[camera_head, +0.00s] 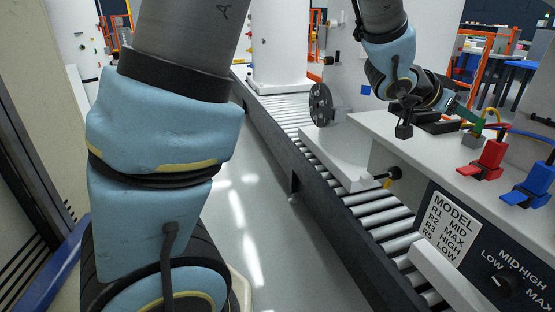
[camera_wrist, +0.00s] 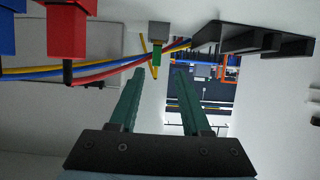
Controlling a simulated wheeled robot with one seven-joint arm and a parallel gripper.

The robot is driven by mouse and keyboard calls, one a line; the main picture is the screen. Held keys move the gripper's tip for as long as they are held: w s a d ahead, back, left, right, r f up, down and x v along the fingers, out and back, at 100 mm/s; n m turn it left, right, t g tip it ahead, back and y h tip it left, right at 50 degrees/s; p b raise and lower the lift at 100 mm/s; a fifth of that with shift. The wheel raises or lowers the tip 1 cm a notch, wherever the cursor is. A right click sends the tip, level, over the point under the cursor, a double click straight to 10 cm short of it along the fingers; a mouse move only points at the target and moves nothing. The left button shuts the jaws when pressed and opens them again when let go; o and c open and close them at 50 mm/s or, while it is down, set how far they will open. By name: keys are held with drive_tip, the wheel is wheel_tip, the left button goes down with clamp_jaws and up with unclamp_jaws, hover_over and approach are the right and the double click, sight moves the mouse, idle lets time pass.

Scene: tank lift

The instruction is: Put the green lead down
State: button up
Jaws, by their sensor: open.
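The green lead shows as a small green plug (camera_wrist: 157,58) at a grey block (camera_wrist: 159,36) in the wrist view, with a yellow cable beside it. My gripper (camera_wrist: 161,72) is open, its two green fingers apart, and the plug appears between and beyond their tips. I cannot tell whether they touch it. In the head view my gripper (camera_head: 478,117) is low over the white bench top, close to the grey block (camera_head: 472,140). The plug is too small there to separate clearly from the green fingers.
A red clamp (camera_head: 484,160) and a blue clamp (camera_head: 529,188) stand on the bench to the right, with coloured cables behind. A black tray (camera_wrist: 255,40) lies close by. A roller conveyor (camera_head: 380,220) runs left of the bench, with a dark disc (camera_head: 320,104) beside it.

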drive_tip(key=w+a+f+n+t+y, duration=0.1)
drive_tip(key=w+a+f+n+y, duration=0.25)
drive_tip(key=a, duration=0.55)
drive_tip(key=w+a+f+n+t+y, duration=0.15)
drive_tip(key=w+a, duration=0.35)
drive_tip(key=a, duration=0.5)
drive_tip(key=w+a+f+n+t+y, duration=0.1)
drive_tip(key=w+a+f+n+y, duration=0.25)
drive_tip(key=a, duration=0.55)
drive_tip(key=s+a+f+n+g+y, duration=0.2)
drive_tip(key=s+a, duration=0.4)
drive_tip(key=a, duration=0.4)
drive_tip(key=s+a+f+n+g+y, duration=0.2)
drive_tip(key=s+a, duration=0.4)
drive_tip(key=a, duration=0.4)
drive_tip(key=shift+s+f+n+g, duration=0.3)
drive_tip(key=shift+f+n+g, duration=0.35)
drive_tip(key=shift+g, duration=0.1)
drive_tip(key=shift+a, duration=0.1)
drive_tip(key=shift+o, duration=0.5)
